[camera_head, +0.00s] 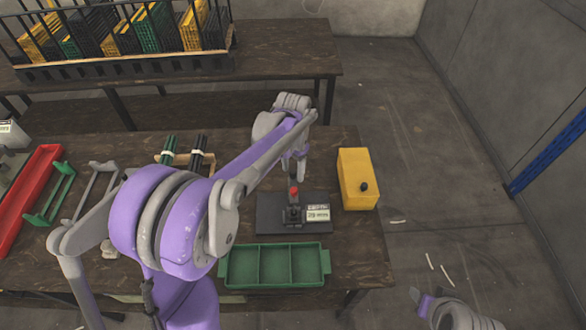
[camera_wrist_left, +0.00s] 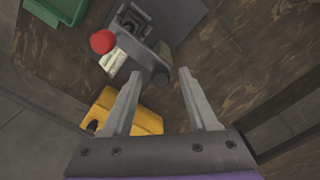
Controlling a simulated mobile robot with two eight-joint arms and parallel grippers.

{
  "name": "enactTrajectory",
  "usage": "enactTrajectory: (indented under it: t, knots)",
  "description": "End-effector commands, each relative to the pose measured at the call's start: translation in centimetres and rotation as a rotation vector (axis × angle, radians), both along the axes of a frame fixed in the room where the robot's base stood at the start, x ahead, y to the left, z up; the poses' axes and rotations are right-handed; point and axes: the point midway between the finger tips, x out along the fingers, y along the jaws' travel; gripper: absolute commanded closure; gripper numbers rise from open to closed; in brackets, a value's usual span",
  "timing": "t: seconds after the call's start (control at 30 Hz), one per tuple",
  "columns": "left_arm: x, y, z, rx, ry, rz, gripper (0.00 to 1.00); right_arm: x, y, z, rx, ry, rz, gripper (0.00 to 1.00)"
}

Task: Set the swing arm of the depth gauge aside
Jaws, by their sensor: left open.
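The depth gauge appears to be part of the small device (camera_head: 293,215) with a red knob on a dark base plate (camera_head: 270,226), near the table's right side. In the left wrist view its red knob (camera_wrist_left: 103,41) and a pale label (camera_wrist_left: 113,61) show. I cannot clearly tell the swing arm apart from the rest. My left gripper (camera_head: 296,174) is above and just behind the device; its fingers (camera_wrist_left: 158,82) are open and empty, tips close to the device's dark rounded end (camera_wrist_left: 160,77). Part of my right arm (camera_head: 440,308) shows at the lower right; its jaw state is unclear.
A yellow box (camera_head: 357,178) with a dark knob stands right of the device. A green compartment tray (camera_head: 274,266) lies in front. A wooden holder with dark and green rods (camera_head: 185,157), green and grey frames, and a red tray (camera_head: 28,200) are left. The floor at right is mostly free.

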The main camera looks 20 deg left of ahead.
Motion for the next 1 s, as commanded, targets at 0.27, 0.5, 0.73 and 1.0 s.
enactTrajectory:
  t: [0.27,0.5,0.73,1.0]
  knots:
    - [0.02,-0.01,-0.09,0.0,0.0,0.0,0.43,0.0,0.0,0.01,0.0,0.0,0.0,0.5]
    - [0.02,0.0,-0.07,0.0,0.0,0.0,0.86,0.0,0.0,0.01,0.0,0.0,0.0,0.5]
    - [0.02,0.0,-0.06,0.0,0.0,0.0,1.0,0.0,0.0,0.01,0.0,0.0,0.0,0.5]
    - [0.02,0.0,-0.05,0.0,0.0,0.0,1.0,0.0,0.0,0.01,0.0,0.0,0.0,0.5]
